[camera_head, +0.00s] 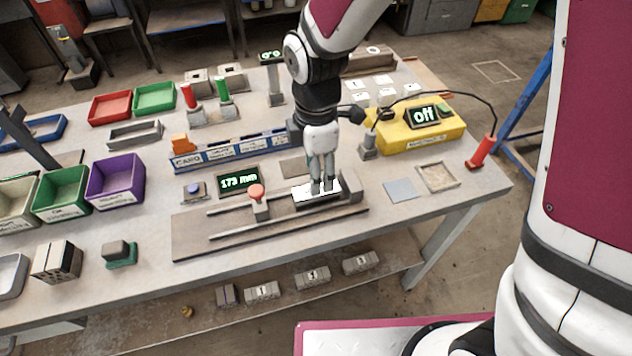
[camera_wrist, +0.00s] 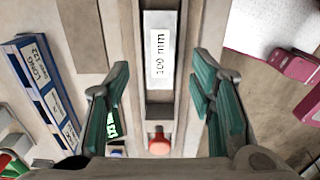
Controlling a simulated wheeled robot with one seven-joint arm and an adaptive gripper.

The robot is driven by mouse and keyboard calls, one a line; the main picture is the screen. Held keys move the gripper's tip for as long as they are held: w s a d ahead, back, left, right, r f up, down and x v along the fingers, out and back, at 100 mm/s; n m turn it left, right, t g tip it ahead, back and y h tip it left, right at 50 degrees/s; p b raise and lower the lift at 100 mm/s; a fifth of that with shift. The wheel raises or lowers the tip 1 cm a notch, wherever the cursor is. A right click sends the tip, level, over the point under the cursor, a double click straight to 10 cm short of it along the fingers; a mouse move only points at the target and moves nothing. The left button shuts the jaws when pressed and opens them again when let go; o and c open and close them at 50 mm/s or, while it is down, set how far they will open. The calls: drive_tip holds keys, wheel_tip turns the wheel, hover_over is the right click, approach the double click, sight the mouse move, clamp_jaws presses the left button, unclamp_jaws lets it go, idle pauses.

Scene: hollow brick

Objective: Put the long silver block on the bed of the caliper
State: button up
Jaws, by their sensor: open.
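The caliper (camera_head: 225,240) is a long grey bed with rails and a red-knobbed slider (camera_head: 257,199), near the front of the table. A long pale silver block (camera_head: 303,195) lies on the bed between the rails, partly hidden by my fingers in the head view. In the wrist view the block (camera_wrist: 158,75) lies lengthwise in the channel and reads "100 mm", with the red knob (camera_wrist: 158,143) below it. My gripper (camera_head: 323,190) is above the block. In the wrist view my gripper (camera_wrist: 165,95) has its fingers wide apart, one on each side, not touching it.
A display (camera_head: 238,181) behind the caliper reads "173 mm". A blue-labelled rack (camera_head: 235,150) stands behind it. A yellow box (camera_head: 425,130) showing "off" stands right, with a cable to a red probe (camera_head: 481,152). Coloured bins (camera_head: 115,180) stand left. Numbered blocks (camera_head: 312,278) lie below.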

drive_tip(key=s+d+r+m+t, duration=0.1)
drive_tip(key=s+d+r+m, duration=0.2)
drive_tip(key=d+r+m, duration=0.35)
drive_tip(key=s+d+r+m+t, duration=0.1)
drive_tip(key=s+d+r+m, duration=0.2)
drive_tip(key=r, duration=0.7)
drive_tip(key=s+d+r+m+t, duration=0.2)
drive_tip(key=s+d+r+m, duration=0.1)
drive_tip(key=s+d+m, duration=0.6)
drive_tip(key=m, duration=0.2)
drive_tip(key=shift+s+r+m+t, duration=0.3)
drive_tip(key=shift+s+r+m, duration=0.05)
drive_tip(key=shift+s+r, duration=0.05)
